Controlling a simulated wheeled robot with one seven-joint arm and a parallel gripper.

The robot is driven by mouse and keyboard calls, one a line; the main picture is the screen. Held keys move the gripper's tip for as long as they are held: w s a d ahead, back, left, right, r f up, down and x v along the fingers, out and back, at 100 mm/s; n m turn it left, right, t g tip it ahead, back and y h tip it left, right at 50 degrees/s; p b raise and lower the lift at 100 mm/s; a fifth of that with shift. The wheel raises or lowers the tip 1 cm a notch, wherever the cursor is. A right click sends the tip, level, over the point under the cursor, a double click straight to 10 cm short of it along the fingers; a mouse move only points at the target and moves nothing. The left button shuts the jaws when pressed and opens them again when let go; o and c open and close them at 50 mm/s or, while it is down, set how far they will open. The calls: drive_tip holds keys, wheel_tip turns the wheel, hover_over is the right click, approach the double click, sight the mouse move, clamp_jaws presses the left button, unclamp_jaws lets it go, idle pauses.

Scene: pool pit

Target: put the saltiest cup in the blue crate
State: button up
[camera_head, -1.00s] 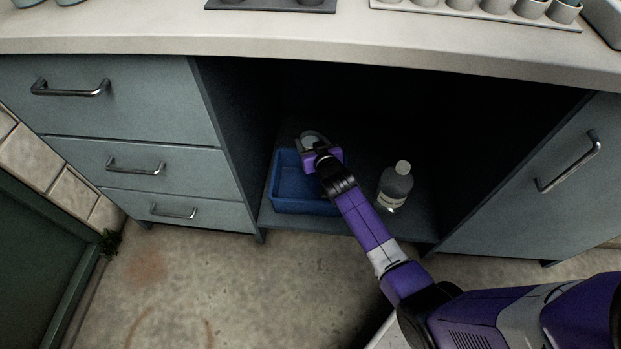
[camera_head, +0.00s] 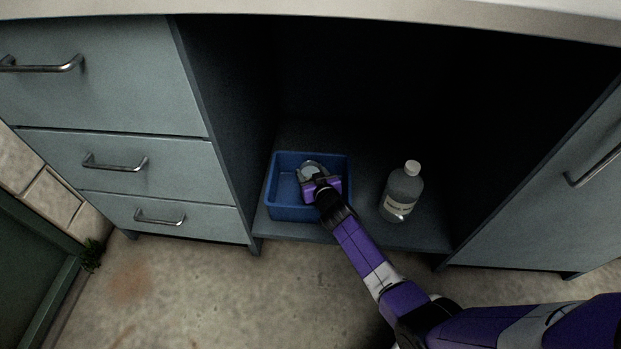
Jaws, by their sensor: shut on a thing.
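The blue crate (camera_head: 291,213) stands on the low shelf inside the open cabinet, towards its left side. My gripper (camera_head: 314,174) reaches over the crate's right half and appears to be down within its rim. It is shut on a pale grey cup (camera_head: 309,167), of which only the upper part shows beyond the gripper. My gripper hides the cup's near side, and I cannot tell whether the cup touches the crate floor. The left part of the crate looks empty. No marking on the cup can be read.
A grey bottle with a white cap and a label (camera_head: 402,191) stands on the cabinet shelf (camera_head: 360,225) right of the crate. The cabinet's left wall is close to the crate. The countertop edge (camera_head: 400,14) overhangs above. Drawers with handles (camera_head: 115,163) are at left.

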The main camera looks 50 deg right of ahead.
drive_tip(key=shift+f, duration=0.3)
